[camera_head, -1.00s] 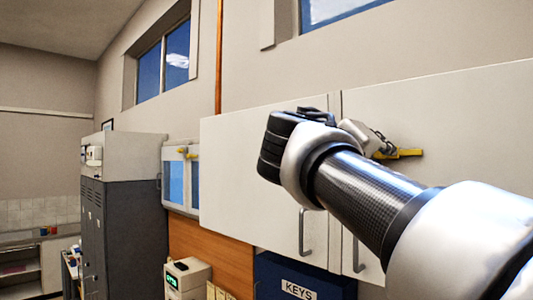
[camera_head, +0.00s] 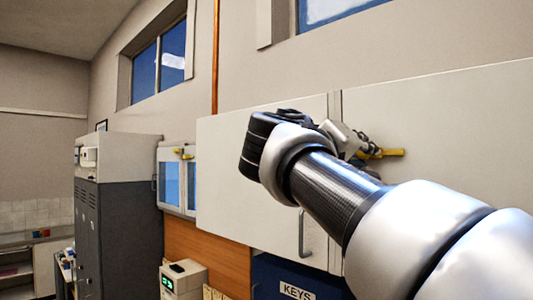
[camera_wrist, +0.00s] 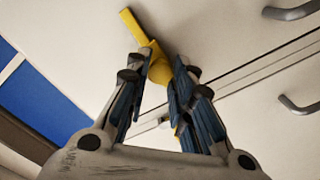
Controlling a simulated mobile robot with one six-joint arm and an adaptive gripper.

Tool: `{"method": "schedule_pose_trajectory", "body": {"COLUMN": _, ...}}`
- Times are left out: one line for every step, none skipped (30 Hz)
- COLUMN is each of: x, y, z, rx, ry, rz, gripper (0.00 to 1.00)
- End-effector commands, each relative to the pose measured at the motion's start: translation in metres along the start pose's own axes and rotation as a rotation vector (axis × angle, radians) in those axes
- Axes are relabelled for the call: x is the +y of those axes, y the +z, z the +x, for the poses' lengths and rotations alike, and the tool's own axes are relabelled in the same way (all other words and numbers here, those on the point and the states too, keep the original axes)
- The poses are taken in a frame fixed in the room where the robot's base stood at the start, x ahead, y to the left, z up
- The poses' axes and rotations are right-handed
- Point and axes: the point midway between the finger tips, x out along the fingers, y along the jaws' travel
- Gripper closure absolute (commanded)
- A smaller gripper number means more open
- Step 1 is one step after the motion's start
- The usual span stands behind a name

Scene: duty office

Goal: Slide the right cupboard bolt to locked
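The right cupboard bolt is a yellow bar (camera_head: 392,153) on the white cupboard's face, right of the seam between its doors. In the wrist view the bolt (camera_wrist: 154,65) has a rounded part between my two fingers, and its flat bar sticks out above them. My gripper (camera_head: 350,138) reaches the bolt from the front, and in the wrist view (camera_wrist: 160,68) its fingers close in on either side of it. Contact on both sides is partly hidden. My wrist hides the bolt's left part in the head view.
White cupboard doors (camera_head: 450,115) carry grey pull handles (camera_head: 302,235) below. A small wall cabinet (camera_head: 172,190) with blue panes and a yellow bolt (camera_head: 180,153) is further left. A blue KEYS box (camera_head: 275,272) and a device with a green display (camera_head: 183,280) are underneath. Grey lockers (camera_head: 120,220) stand left.

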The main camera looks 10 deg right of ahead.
Motion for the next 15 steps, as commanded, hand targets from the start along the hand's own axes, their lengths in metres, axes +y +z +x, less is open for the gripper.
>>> {"method": "schedule_pose_trajectory", "body": {"x": 0.0017, "y": -0.0029, "z": -0.0007, "rx": 0.009, "ry": 0.001, "rz": 0.002, "gripper": 0.75}}
{"method": "schedule_pose_trajectory", "body": {"x": 0.0017, "y": -0.0027, "z": -0.0006, "rx": 0.008, "ry": 0.001, "rz": 0.002, "gripper": 0.73}}
{"method": "schedule_pose_trajectory", "body": {"x": 0.0016, "y": -0.0023, "z": -0.0006, "rx": 0.007, "ry": 0.001, "rz": 0.002, "gripper": 0.71}}
{"method": "schedule_pose_trajectory", "body": {"x": 0.0015, "y": -0.0021, "z": -0.0005, "rx": 0.007, "ry": 0.001, "rz": 0.002, "gripper": 0.69}}
{"method": "schedule_pose_trajectory", "body": {"x": 0.0014, "y": -0.0019, "z": -0.0005, "rx": 0.006, "ry": 0.001, "rz": 0.002, "gripper": 0.67}}
{"method": "schedule_pose_trajectory", "body": {"x": 0.0014, "y": -0.0017, "z": -0.0004, "rx": 0.005, "ry": 0.001, "rz": 0.002, "gripper": 0.64}}
{"method": "schedule_pose_trajectory", "body": {"x": 0.0014, "y": -0.0015, "z": -0.0004, "rx": 0.005, "ry": 0.001, "rz": 0.002, "gripper": 0.62}}
{"method": "schedule_pose_trajectory", "body": {"x": 0.0014, "y": -0.0014, "z": -0.0004, "rx": 0.004, "ry": 0.001, "rz": 0.002, "gripper": 0.6}}
{"method": "schedule_pose_trajectory", "body": {"x": 0.0014, "y": -0.0012, "z": -0.0003, "rx": 0.004, "ry": 0.001, "rz": 0.002, "gripper": 0.58}}
{"method": "schedule_pose_trajectory", "body": {"x": 0.0014, "y": -0.0011, "z": -0.0003, "rx": 0.004, "ry": 0.001, "rz": 0.002, "gripper": 0.58}}
{"method": "schedule_pose_trajectory", "body": {"x": 0.0014, "y": -0.001, "z": -0.0003, "rx": 0.003, "ry": 0.001, "rz": 0.002, "gripper": 0.58}}
{"method": "schedule_pose_trajectory", "body": {"x": 0.0013, "y": -0.0009, "z": -0.0003, "rx": 0.003, "ry": 0.001, "rz": 0.002, "gripper": 0.58}}
{"method": "schedule_pose_trajectory", "body": {"x": 0.0013, "y": -0.0008, "z": -0.0002, "rx": 0.003, "ry": 0.001, "rz": 0.002, "gripper": 0.58}}
{"method": "schedule_pose_trajectory", "body": {"x": 0.0013, "y": -0.0007, "z": -0.0002, "rx": 0.002, "ry": 0.001, "rz": 0.001, "gripper": 0.58}}
{"method": "schedule_pose_trajectory", "body": {"x": 0.0012, "y": -0.0006, "z": -0.0002, "rx": 0.002, "ry": 0.001, "rz": 0.001, "gripper": 0.58}}
